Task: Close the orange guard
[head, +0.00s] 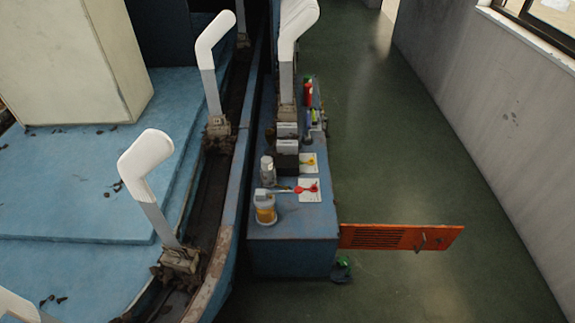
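The orange guard (385,237) is a flat panel with a row of dark vent slots and a dark handle (421,242) toward its right end. It sticks out to the right from the lower front right corner of the blue cabinet (290,245), so it stands swung open over the green floor. Neither of my grippers is in the head view.
White sock forms on metal posts (147,165) stand along the blue machine at left. The cabinet top holds a jar (265,209), a bottle (267,170) and small tools. A dark and green item (341,270) lies beside the cabinet. The floor at right is clear up to the grey wall (480,90).

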